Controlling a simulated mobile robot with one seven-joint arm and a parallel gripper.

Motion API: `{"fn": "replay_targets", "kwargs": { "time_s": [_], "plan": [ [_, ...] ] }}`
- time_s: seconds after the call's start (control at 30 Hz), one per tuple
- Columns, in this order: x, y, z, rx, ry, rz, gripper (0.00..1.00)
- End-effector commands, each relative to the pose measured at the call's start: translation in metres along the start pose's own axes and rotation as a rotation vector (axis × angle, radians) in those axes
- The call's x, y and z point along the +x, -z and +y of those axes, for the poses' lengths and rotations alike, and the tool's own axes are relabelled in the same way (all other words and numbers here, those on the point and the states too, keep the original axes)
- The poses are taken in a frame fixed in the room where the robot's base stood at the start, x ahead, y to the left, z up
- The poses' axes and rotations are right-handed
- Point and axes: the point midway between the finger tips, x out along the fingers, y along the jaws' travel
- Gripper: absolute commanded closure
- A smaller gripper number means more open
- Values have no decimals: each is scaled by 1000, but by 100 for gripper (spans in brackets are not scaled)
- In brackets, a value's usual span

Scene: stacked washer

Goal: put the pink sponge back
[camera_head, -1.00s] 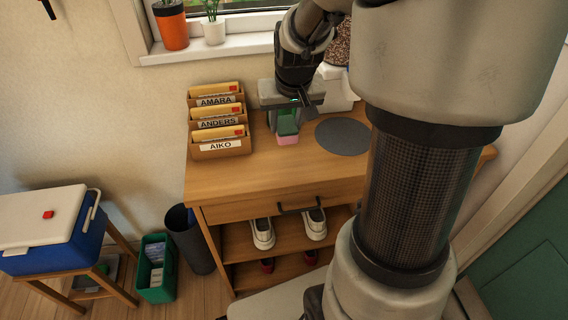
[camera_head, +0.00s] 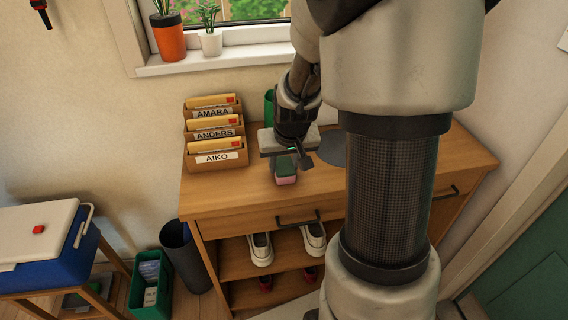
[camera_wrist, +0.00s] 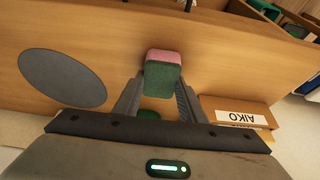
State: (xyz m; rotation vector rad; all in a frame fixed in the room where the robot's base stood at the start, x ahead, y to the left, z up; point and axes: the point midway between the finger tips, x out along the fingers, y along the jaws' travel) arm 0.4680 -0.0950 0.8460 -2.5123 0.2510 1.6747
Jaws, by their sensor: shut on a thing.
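The pink sponge (camera_head: 285,175), pink on one side and green on the other, is between the fingers of my gripper (camera_head: 287,160) over the wooden cabinet top. In the wrist view the sponge (camera_wrist: 163,72) sticks out past the fingertips of my gripper (camera_wrist: 158,98), which is shut on it. I cannot tell whether its lower end touches the wood. A green upright object (camera_head: 269,106) stands behind my gripper, mostly hidden by it. A bit of green also shows between the fingers in the wrist view.
A grey round mat (camera_wrist: 62,78) lies on the cabinet top (camera_head: 225,190). Letter holders labelled Amara, Anders and Aiko (camera_head: 217,158) stand left of my gripper. Plants stand on the windowsill (camera_head: 225,60) behind. The front left of the top is clear.

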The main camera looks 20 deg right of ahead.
Motion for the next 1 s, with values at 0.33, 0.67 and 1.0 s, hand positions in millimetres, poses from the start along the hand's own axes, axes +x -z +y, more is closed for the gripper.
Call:
{"fn": "replay_targets", "kwargs": {
  "time_s": [0.33, 0.67, 1.0],
  "plan": [
    [2, -1, 0, 0, 0, 0, 44],
    [-16, 2, 0, 0, 1, 4, 44],
    [-88, 2, 0, 0, 1, 5, 44]
  ]
}}
